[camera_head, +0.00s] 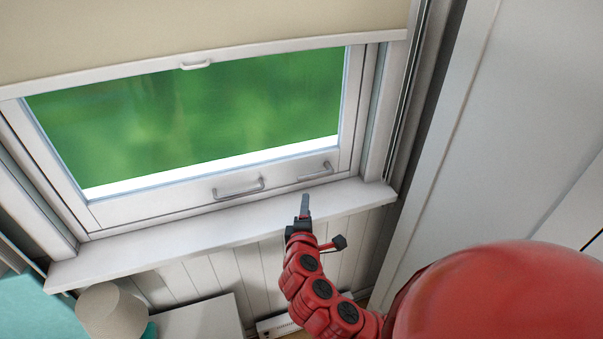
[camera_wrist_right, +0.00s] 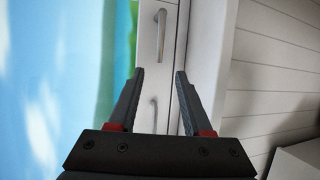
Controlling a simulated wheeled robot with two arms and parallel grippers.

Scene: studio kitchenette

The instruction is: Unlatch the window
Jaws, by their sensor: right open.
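The window (camera_head: 150,205) has a white frame, and two grey bar handles sit on its lower rail. The left handle (camera_head: 238,188) is near the middle and the right handle (camera_head: 316,170) is near the right corner. Both handles show in the right wrist view: one ahead of the fingertips (camera_wrist_right: 160,33), the other between the fingers (camera_wrist_right: 153,115). I cannot tell which one is the latch. My right gripper (camera_head: 304,204) is over the sill, just below the right handle. Its jaws (camera_wrist_right: 160,74) are open and empty, apart from both handles. My left gripper is out of view.
The white sill (camera_head: 150,251) juts out below the window. A beige blind (camera_head: 200,25) with a small pull (camera_head: 195,65) covers the top. A pale wall panel (camera_head: 500,120) stands close on the right. A beige round object (camera_head: 110,310) is at lower left. The sill is clear.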

